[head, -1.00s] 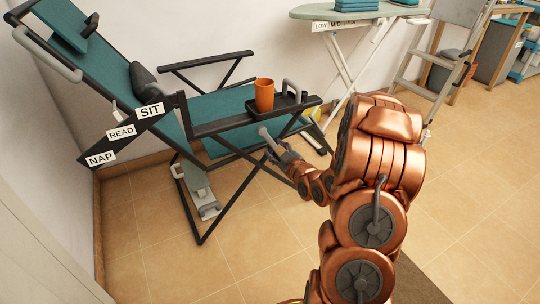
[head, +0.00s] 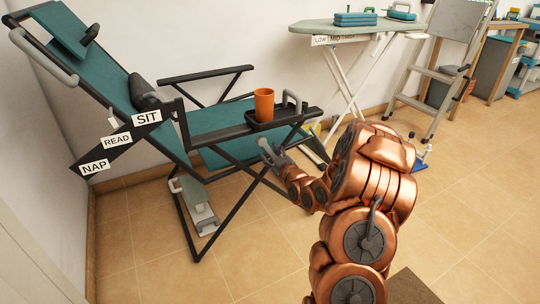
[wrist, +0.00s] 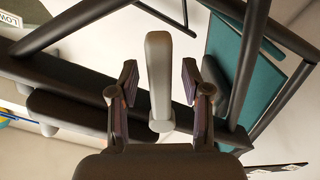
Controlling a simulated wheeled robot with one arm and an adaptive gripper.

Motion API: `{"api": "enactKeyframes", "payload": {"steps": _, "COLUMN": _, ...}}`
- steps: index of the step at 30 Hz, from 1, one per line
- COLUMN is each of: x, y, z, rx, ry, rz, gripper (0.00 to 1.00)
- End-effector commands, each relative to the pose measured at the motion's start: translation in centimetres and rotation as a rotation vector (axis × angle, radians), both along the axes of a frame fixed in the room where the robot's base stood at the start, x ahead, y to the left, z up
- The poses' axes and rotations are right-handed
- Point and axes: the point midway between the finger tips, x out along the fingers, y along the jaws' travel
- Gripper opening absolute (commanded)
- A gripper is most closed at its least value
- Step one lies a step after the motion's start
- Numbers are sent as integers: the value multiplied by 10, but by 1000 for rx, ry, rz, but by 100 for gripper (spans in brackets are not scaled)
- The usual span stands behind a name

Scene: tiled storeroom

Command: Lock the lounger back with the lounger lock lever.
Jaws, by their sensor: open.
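The teal lounger (head: 215,118) with a black frame stands against the wall, its back reclined at the left. A light grey lever (wrist: 160,80), seemingly the lounger lock lever, hangs at the near armrest (head: 235,124). It also shows in the head view (head: 265,146), partly hidden by my gripper (head: 277,152). In the wrist view my gripper (wrist: 160,92) is open, with one finger on each side of the lever and gaps between. NAP, READ (head: 117,141) and SIT labels mark a dark bar beside the back.
An orange cup (head: 264,104) stands in a black tray on the near armrest, beside a grey handle (head: 293,100). A grey pedal (head: 197,205) lies low by the legs. An ironing board (head: 345,25) and stepladder (head: 435,75) stand behind.

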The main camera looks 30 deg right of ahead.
Motion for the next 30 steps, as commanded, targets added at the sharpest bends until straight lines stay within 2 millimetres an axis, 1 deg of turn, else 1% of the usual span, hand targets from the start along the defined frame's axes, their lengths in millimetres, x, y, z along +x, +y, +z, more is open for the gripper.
{"api": "enactKeyframes", "payload": {"steps": 4, "x": 5, "y": 0, "z": -1, "rx": 1, "ry": 3, "rz": 1, "gripper": 48}}
{"api": "enactKeyframes", "payload": {"steps": 12, "x": 5, "y": 0, "z": 0, "rx": 1, "ry": 1, "rz": 0, "gripper": 48}}
{"api": "enactKeyframes", "payload": {"steps": 26, "x": 5, "y": 0, "z": 0, "rx": 0, "ry": 1, "rz": 0, "gripper": 0}}
{"api": "enactKeyframes", "payload": {"steps": 30, "x": 5, "y": 0, "z": 0, "rx": 0, "ry": 1, "rz": 0, "gripper": 0}}
